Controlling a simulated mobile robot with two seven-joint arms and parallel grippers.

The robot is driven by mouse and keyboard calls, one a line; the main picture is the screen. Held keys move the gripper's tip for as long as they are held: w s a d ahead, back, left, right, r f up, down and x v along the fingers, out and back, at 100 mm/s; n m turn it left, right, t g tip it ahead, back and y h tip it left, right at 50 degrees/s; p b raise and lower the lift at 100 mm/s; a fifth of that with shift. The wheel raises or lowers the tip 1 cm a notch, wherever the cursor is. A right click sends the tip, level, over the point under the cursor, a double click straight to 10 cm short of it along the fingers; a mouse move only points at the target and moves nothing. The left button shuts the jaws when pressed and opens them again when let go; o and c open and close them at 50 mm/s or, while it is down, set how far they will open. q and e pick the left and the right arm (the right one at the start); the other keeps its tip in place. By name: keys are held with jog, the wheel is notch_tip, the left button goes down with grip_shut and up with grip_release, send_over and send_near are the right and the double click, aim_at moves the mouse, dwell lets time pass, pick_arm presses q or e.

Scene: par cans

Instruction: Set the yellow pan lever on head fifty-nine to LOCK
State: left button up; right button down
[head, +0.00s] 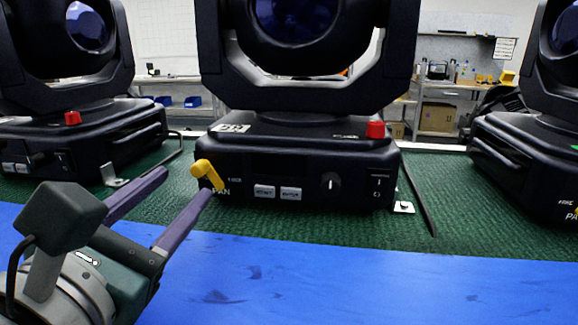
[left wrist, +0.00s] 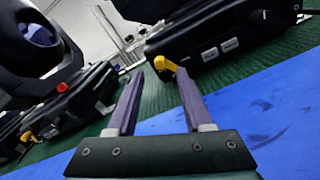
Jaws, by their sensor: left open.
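The middle moving head (head: 300,150) stands on the green surface, with a white number label too small to read surely. Its yellow pan lever (head: 208,174) is at the left of its front panel, beside the words PAN and LOCK. The lever is bent, one end raised to the left. My left gripper (head: 189,182) is open, its purple fingers pointing at the lever from the lower left. In the left wrist view the lever (left wrist: 167,65) shows near the right fingertip, between and beyond the fingers; contact cannot be told. My right gripper is not in view.
Other moving heads stand at left (head: 75,135) and right (head: 530,150). The middle head has a red knob (head: 375,130), two white buttons and a black dial. A blue strip (head: 350,285) in front is clear. Shelves (head: 450,95) stand far behind.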

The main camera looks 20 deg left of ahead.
aim_at(196, 174)
pick_arm(q)
jog(key=shift+x, duration=1.85)
grip_shut()
